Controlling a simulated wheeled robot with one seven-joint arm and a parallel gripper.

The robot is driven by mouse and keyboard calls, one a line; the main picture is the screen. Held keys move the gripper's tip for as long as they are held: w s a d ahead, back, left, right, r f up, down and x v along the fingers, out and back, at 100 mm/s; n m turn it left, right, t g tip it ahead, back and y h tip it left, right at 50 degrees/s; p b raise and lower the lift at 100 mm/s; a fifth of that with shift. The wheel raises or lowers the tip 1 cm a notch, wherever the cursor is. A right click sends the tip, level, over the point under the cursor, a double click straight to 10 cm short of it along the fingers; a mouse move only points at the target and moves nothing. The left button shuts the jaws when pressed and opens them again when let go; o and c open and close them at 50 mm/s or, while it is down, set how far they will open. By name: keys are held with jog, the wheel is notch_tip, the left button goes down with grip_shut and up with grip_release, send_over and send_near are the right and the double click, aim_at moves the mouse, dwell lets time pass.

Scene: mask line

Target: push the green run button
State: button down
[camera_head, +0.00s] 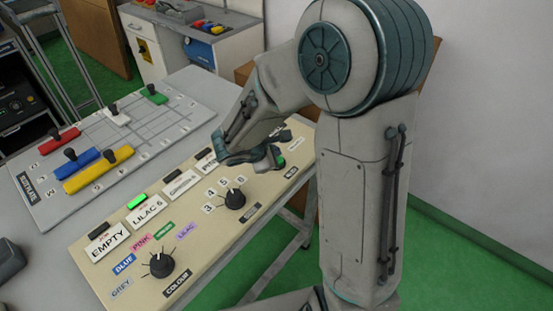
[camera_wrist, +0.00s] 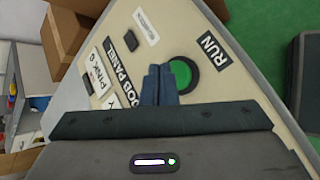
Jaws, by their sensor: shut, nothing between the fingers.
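The green run button (camera_wrist: 186,72) is round with a dark ring, beside the RUN label (camera_wrist: 213,51) on the beige panel. In the head view a sliver of the button (camera_head: 281,162) shows by my fingers. My gripper (camera_wrist: 158,70) is shut and empty. Its fingertips overlap the button's left side in the wrist view and hide part of it. I cannot tell whether they touch it or are just above it. In the head view my gripper (camera_head: 275,153) points down at the far right end of the panel (camera_head: 215,245).
Two black dials, a colour dial (camera_head: 161,265) and a numbered dial (camera_head: 235,199), stand up from the panel. Plates with several slots, including LILAC 5 (camera_head: 149,213), line its back. A substrate board (camera_head: 130,140) with coloured handled blocks lies behind. A cardboard box (camera_wrist: 65,35) is nearby.

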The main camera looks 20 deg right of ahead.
jog(key=shift+f, duration=0.1)
dwell(0.7)
jog(key=shift+f+b, duration=0.35)
jog(key=shift+b, duration=0.3)
jog(key=shift+f+b, duration=0.45)
jog(key=shift+b, duration=0.15)
dwell(0.5)
jog(key=shift+r, duration=0.15)
jog(key=shift+r+p, duration=0.65)
jog(key=shift+r, duration=0.1)
jog(key=shift+r, duration=0.1)
notch_tip(320, 180, up, 5)
jog(key=p, duration=0.3)
jog(key=shift+p, duration=0.35)
dwell(0.5)
